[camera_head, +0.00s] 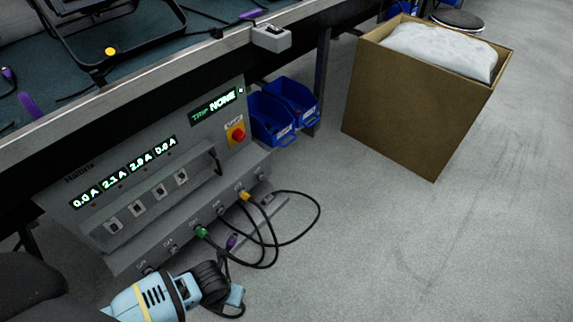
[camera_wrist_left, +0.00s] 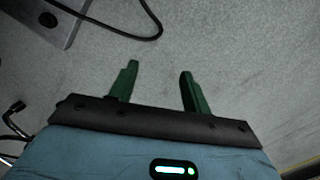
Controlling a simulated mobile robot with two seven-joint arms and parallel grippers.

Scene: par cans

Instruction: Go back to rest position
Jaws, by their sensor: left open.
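My left arm (camera_head: 150,300) comes in at the bottom left of the head view, low in front of a grey power unit. My left gripper (camera_wrist_left: 157,70) shows in the left wrist view with its two green fingers apart. Nothing is between them, only grey floor beyond. In the head view its fingers cannot be made out. My right gripper is not in view.
The grey power unit (camera_head: 95,183) has lit displays, a red button (camera_head: 238,134) and black cables (camera_head: 318,212) looping near my left arm. A workbench edge (camera_head: 150,82) runs above. Blue bins (camera_head: 270,120) and a cardboard box (camera_head: 405,110) stand behind. Floor at right is clear.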

